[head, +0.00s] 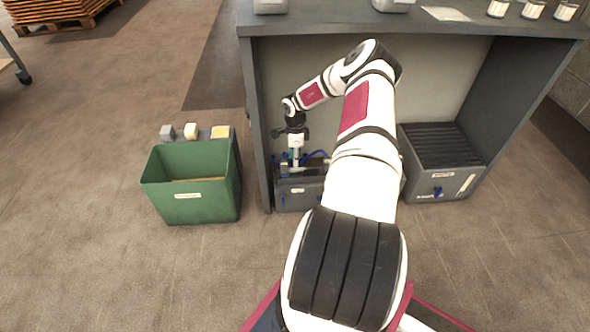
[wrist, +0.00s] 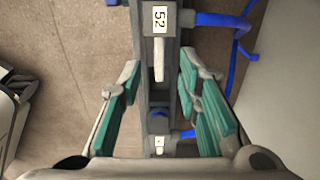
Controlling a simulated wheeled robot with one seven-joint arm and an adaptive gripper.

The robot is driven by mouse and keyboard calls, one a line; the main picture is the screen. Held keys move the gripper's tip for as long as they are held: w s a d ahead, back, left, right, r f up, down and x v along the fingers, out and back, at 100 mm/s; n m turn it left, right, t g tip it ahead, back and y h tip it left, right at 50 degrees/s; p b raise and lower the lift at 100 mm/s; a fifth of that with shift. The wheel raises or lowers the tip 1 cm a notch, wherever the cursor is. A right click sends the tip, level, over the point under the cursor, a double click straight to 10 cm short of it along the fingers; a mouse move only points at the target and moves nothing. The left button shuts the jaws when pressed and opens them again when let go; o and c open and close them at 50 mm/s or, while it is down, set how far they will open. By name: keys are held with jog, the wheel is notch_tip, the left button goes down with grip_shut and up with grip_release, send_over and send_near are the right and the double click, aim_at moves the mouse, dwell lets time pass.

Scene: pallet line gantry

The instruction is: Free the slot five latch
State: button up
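My gripper (wrist: 160,78) is open, its two teal-padded fingers apart with nothing held between them. In the wrist view a light grey lever (wrist: 159,62) points from a grey block with a sideways label (wrist: 160,19) that looks like "52". The lever lies between the fingertips in the picture, with gaps on both sides; the depth between them is unclear. A second small label (wrist: 159,144) shows lower down, between the finger bases. In the head view my gripper (head: 296,158) points down over a grey unit with blue hoses (head: 297,194), under the bench. My arm hides part of that unit.
The dark bench (head: 420,22) stands over the unit, its left side panel (head: 257,130) close to my gripper. A green bin (head: 190,205) stands on the floor to the left. A grey ribbed crate (head: 440,175) is at right. Blue hoses (wrist: 222,20) run beside the block.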

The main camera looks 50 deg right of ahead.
aim_at(296, 168)
notch_tip(296, 168, down, 5)
jog(key=shift+b, duration=0.9)
grip_shut()
